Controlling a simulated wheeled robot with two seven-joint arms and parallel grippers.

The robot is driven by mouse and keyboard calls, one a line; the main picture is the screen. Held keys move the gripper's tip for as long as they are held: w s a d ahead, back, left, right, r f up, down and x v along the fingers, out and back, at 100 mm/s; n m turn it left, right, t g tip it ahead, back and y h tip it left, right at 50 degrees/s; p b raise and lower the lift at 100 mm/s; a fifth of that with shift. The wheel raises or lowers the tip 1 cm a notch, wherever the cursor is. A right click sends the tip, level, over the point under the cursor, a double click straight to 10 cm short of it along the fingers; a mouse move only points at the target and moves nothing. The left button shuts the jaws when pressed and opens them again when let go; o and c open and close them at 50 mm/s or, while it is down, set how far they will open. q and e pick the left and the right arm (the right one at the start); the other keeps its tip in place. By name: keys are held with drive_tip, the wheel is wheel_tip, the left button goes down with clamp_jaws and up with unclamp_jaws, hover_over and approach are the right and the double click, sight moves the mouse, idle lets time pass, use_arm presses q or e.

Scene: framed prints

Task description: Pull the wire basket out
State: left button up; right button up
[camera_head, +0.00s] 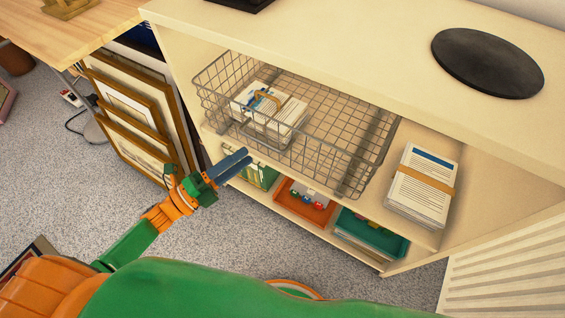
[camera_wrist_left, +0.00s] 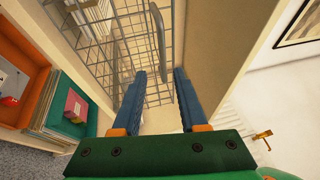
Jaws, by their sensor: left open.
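The grey wire basket (camera_head: 335,160) sits on the upper shelf of a cream unit, with papers (camera_head: 268,112) inside at its left end. Its front wall stands at the shelf's front edge. My left gripper (camera_head: 247,156) is in front of the unit, just below the basket's front left part. In the left wrist view, the basket's wire wall (camera_wrist_left: 120,38) shows beyond and left of the open fingers (camera_wrist_left: 160,72). Contact cannot be told. My right gripper is out of view.
A banded paper stack (camera_head: 422,188) lies right of the basket. The lower shelf holds an orange tray (camera_head: 304,207) and a teal tray (camera_head: 372,238). Framed prints (camera_head: 135,115) lean at the left. A dark disc (camera_head: 487,62) lies on top. Carpet (camera_head: 240,225) in front is clear.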

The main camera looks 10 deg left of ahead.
sight(263, 143)
use_arm(q)
drive_tip(key=x, duration=0.6)
drive_tip(key=shift+w+d+r, duration=0.2)
drive_tip(key=shift+w+r, duration=0.1)
drive_tip(key=shift+r, duration=0.1)
drive_tip(key=shift+c, duration=0.2)
clamp_jaws()
idle(0.7)
